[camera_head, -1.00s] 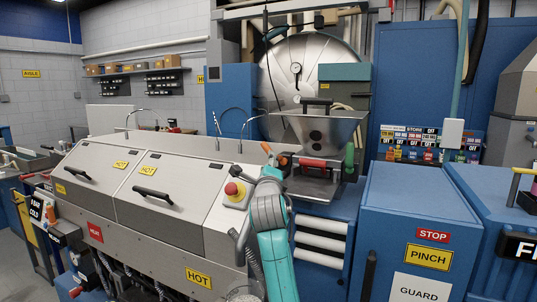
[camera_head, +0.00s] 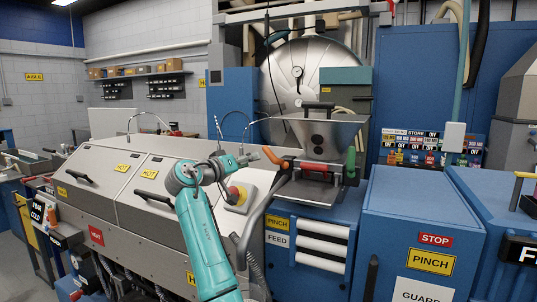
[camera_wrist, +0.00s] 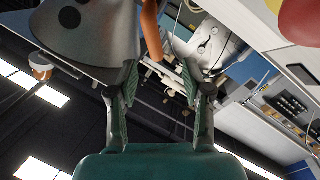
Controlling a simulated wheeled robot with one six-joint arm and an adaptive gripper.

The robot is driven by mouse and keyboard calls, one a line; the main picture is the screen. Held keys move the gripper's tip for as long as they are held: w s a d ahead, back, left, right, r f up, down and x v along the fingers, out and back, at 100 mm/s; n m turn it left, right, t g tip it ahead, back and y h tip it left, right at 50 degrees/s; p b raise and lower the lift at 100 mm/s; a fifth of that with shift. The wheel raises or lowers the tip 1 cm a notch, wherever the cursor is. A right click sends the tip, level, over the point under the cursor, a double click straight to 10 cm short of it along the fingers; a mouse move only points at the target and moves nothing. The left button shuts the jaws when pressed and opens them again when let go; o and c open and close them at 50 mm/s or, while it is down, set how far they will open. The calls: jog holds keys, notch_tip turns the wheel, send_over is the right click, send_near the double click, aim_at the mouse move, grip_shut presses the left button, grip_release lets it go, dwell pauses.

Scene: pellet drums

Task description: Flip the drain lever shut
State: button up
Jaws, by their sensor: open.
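An orange lever (camera_head: 271,155) stands at the left of the hopper's front, tilted up to the left. It also shows in the wrist view (camera_wrist: 151,28), hanging from the top edge near the space between my fingers. No drain label is readable, so I cannot be sure it is the drain lever. My gripper (camera_wrist: 160,80) is open and empty, with the lever just beyond its fingertips. In the head view my gripper (camera_head: 248,159) is just left of the lever; contact cannot be told.
A metal hopper (camera_head: 325,135) with a red handle (camera_head: 313,168) and green handle (camera_head: 351,162) stands to the right. A red stop button (camera_head: 233,194) is close below my gripper. Grey sloped covers (camera_head: 150,185) lie left. A blue cabinet (camera_head: 415,220) stands right.

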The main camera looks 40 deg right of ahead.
aim_at(269, 153)
jog(key=shift+n+g, duration=0.4)
jog(key=shift+n, duration=0.4)
jog(key=d, duration=0.3)
jog(key=w+d, duration=0.1)
jog(key=d, duration=0.6)
jog(key=shift+w+r, duration=0.15)
jog(key=shift+r, duration=0.25)
grip_shut()
